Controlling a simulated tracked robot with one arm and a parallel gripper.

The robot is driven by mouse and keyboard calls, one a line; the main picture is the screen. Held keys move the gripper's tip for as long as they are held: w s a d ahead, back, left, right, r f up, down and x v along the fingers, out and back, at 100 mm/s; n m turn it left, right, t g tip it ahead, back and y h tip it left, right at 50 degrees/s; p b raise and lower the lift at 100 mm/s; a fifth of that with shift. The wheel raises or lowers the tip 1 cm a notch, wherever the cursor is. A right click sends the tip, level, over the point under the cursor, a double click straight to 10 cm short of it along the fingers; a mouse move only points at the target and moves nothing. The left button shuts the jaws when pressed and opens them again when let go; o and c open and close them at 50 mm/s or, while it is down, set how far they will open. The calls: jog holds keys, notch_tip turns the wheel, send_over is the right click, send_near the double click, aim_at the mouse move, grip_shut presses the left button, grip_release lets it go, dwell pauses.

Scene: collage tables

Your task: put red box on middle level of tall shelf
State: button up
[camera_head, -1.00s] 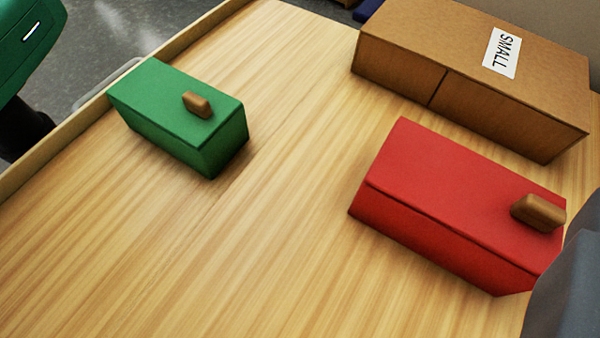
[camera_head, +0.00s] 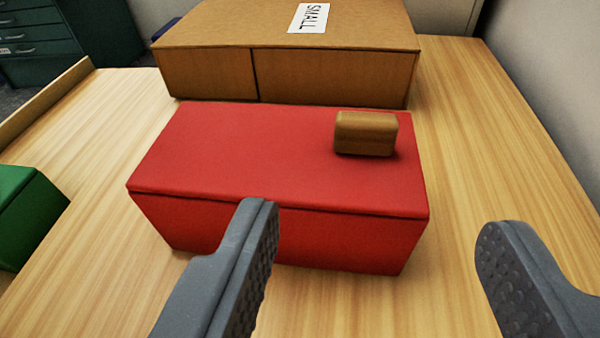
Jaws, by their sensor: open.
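The red box (camera_head: 245,165) sits on the wooden table in the middle of the view, its long side facing me. A brown wooden knob (camera_head: 365,134) stands on the right part of its lid. My gripper (camera_head: 375,235) is open and empty, its two grey fingers wide apart. The left finger overlaps the front face of the red box in the picture; the right finger is beyond the box's right end. I cannot tell whether the left finger touches the box. The tall shelf is not in view.
A brown cardboard box labelled SMALL (camera_head: 290,72) stands close behind the red box. A green box (camera_head: 22,215) is at the left edge. The table (camera_head: 485,130) is clear to the right, up to a grey wall (camera_head: 560,70). Dark drawers (camera_head: 35,45) stand at the back left.

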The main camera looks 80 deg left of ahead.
aim_at(369, 130)
jog(key=x, duration=0.5)
jog(key=shift+w+a, duration=0.1)
jog(key=shift+a, duration=0.1)
jog(key=shift+p+x, duration=0.6)
jog(key=shift+x, duration=2.05)
jog(key=shift+r, duration=0.1)
grip_shut()
